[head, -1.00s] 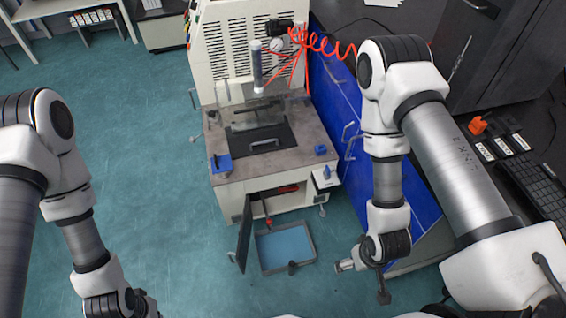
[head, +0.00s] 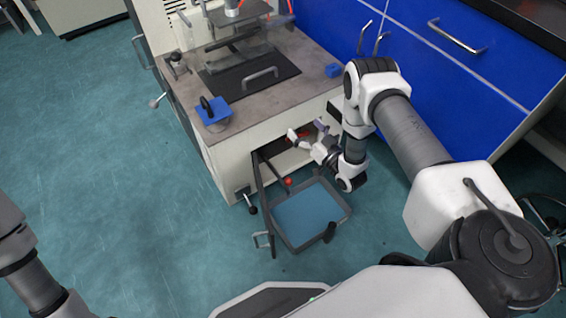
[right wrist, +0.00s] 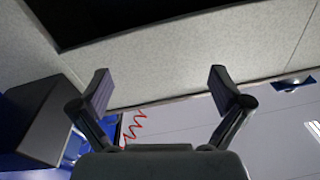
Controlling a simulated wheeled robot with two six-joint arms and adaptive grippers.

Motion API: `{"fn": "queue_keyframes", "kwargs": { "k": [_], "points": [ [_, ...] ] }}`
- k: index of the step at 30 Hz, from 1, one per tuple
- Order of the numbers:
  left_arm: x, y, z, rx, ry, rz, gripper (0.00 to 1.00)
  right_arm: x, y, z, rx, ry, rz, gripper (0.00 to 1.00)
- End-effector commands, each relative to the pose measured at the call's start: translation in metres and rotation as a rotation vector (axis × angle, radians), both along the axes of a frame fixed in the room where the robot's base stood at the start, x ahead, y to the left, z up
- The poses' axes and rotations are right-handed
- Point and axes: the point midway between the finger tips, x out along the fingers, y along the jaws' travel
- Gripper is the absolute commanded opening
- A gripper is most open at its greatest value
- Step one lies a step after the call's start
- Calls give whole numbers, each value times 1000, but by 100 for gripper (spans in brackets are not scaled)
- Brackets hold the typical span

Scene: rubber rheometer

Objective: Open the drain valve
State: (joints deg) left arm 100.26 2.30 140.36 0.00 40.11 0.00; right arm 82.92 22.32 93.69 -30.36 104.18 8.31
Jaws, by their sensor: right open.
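The rheometer (head: 245,130) stands at the centre of the head view, with an open compartment low in its front. A dark lever with a red ball tip (head: 288,182) hangs at this opening, above the blue-floored tray; it may be the drain valve's handle. Another red part shows inside, partly hidden by my right gripper (head: 306,133). That gripper is open and empty in front of the compartment, its fingers pointing at the machine. In the right wrist view the fingers (right wrist: 160,85) are wide apart with nothing between them. My left gripper is outside the head view.
Blue cabinets (head: 455,75) stand to the right. The floor at left is clear.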

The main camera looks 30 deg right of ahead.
Motion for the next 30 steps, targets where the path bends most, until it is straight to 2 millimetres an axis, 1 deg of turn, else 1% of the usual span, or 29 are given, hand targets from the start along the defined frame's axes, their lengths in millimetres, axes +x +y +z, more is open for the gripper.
{"fn": "queue_keyframes", "kwargs": {
  "k": [1,3,6,8,11,14,19,23,26,30],
  "points": [
    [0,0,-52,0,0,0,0,-7,-13,-61,-9,9,-18,100],
    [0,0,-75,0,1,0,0,-17,-26,-96,-16,28,-38,100],
    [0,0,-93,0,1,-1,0,-29,-33,-125,-18,54,-53,100],
    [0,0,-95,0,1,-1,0,-32,-34,-131,-19,61,-54,100],
    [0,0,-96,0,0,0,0,-28,-33,-131,-18,64,-53,100],
    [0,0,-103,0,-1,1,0,-14,-31,-131,-18,62,-52,100],
    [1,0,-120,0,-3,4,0,20,-28,-132,-19,63,-51,100],
    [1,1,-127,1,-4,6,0,38,-27,-131,-18,64,-53,100],
    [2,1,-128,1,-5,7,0,44,-27,-129,-17,67,-53,100],
    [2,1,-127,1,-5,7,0,44,-27,-128,-17,68,-53,100]
  ]
}}
